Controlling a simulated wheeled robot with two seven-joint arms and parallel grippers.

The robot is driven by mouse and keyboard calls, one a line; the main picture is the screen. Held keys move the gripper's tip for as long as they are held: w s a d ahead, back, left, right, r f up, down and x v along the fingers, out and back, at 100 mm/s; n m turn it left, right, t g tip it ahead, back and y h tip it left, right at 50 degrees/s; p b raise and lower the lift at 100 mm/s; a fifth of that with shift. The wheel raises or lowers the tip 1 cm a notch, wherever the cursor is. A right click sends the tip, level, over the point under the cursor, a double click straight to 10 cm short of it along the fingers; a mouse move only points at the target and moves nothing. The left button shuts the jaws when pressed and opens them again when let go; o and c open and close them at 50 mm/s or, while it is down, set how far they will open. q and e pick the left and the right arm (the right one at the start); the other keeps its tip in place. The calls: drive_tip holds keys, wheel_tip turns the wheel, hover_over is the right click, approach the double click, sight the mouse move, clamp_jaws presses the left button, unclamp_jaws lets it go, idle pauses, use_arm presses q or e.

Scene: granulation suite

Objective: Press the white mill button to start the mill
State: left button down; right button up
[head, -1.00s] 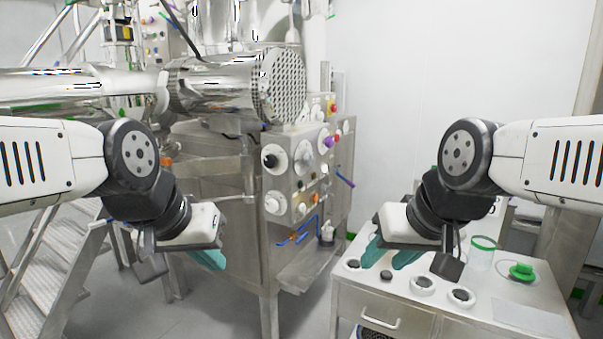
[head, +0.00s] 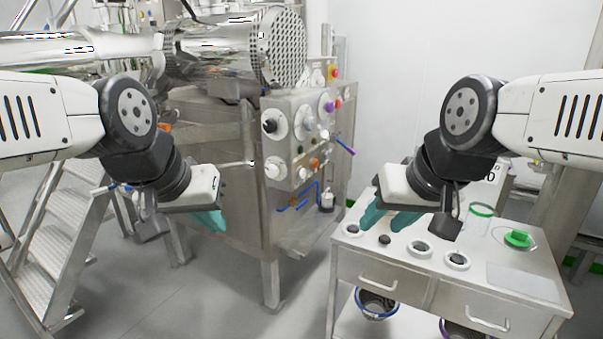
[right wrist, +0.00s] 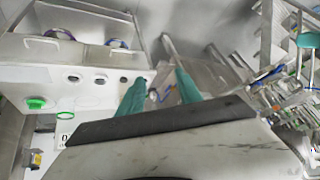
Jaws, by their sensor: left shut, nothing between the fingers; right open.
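The steel machine's control panel (head: 284,151) faces me in the middle of the head view. It carries a white knob (head: 272,171) at its lower left and a small white button (head: 324,134) further right. No readable label shows which control is the mill button. My left gripper (head: 211,222) is shut and empty, left of the panel and apart from it. My right gripper (head: 388,220) is open and empty above the front left of the white-topped cart. Its two teal fingers stand apart in the right wrist view (right wrist: 160,93).
The cart (head: 518,282) stands at the right, with several round holders, a green-rimmed jar (head: 480,219) and a green-topped item (head: 517,239) on it. Metal stairs (head: 60,230) stand at the left. Steel legs support the machine.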

clamp_jaws()
idle(1.9)
